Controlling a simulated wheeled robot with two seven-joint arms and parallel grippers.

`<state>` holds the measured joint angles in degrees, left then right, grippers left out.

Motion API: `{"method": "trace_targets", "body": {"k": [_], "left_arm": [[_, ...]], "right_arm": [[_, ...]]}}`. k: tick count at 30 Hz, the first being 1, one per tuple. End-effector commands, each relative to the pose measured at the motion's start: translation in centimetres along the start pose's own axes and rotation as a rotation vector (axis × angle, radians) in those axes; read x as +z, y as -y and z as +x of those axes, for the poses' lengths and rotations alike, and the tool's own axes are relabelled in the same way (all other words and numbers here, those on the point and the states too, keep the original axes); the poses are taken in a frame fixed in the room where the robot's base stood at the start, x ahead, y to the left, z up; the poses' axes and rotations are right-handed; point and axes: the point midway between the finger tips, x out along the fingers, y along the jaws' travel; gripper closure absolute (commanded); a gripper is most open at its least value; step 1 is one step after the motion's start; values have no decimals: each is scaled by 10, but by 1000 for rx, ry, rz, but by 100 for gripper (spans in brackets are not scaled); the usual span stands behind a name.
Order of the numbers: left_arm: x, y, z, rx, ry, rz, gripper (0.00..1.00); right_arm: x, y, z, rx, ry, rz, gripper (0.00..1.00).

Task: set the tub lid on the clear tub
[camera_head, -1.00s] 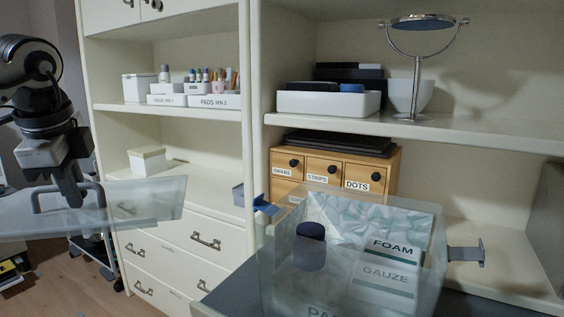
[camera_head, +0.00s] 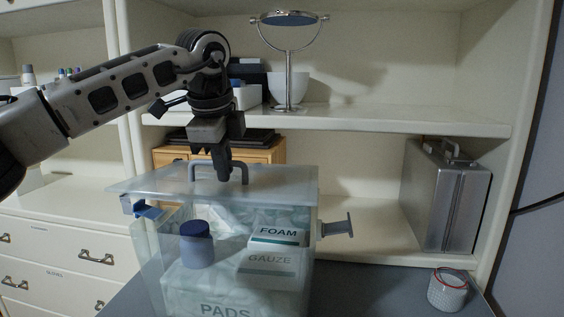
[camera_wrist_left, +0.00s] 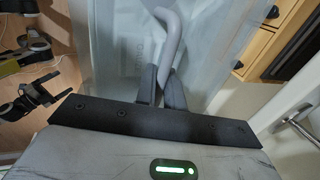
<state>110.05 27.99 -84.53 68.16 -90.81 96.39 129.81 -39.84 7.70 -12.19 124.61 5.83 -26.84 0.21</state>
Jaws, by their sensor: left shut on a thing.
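The tub lid (camera_head: 285,183) is a frosted clear sheet with a grey arched handle. My left gripper (camera_head: 223,178) is shut on the handle, which also shows between its fingers in the left wrist view (camera_wrist_left: 168,45). The lid is roughly level over the top of the clear tub (camera_head: 305,285) and reaches past its left side. I cannot tell whether it touches the rim. The tub holds a dark blue-capped jar (camera_head: 196,245) and boxes marked FOAM (camera_head: 278,234), GAUZE and PADS. A dark jointed part at the left of the wrist view may be my right gripper.
The tub has a blue latch (camera_head: 148,210) at its left and a grey latch (camera_head: 338,228) at its right. Wooden drawers (camera_head: 165,157) and a shelf stand close behind. A silver case (camera_head: 450,200) and a white woven cup (camera_head: 447,291) are at the right.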

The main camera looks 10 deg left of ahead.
Motion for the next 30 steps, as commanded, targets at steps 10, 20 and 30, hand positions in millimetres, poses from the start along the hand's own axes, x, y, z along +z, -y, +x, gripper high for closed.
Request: {"method": "trace_targets", "body": {"k": [10,20,30], "left_arm": [[-2,1,0,-2,-1,2,100],[-3,-2,8,-101,-3,5,100],[-3,-10,30,-126,-2,6,100]], "right_arm": [[-7,0,1,-1,-16,-3,14],[18,-2,17,-9,-39,1,14],[27,-1,20,-17,-67,-21,14]]}}
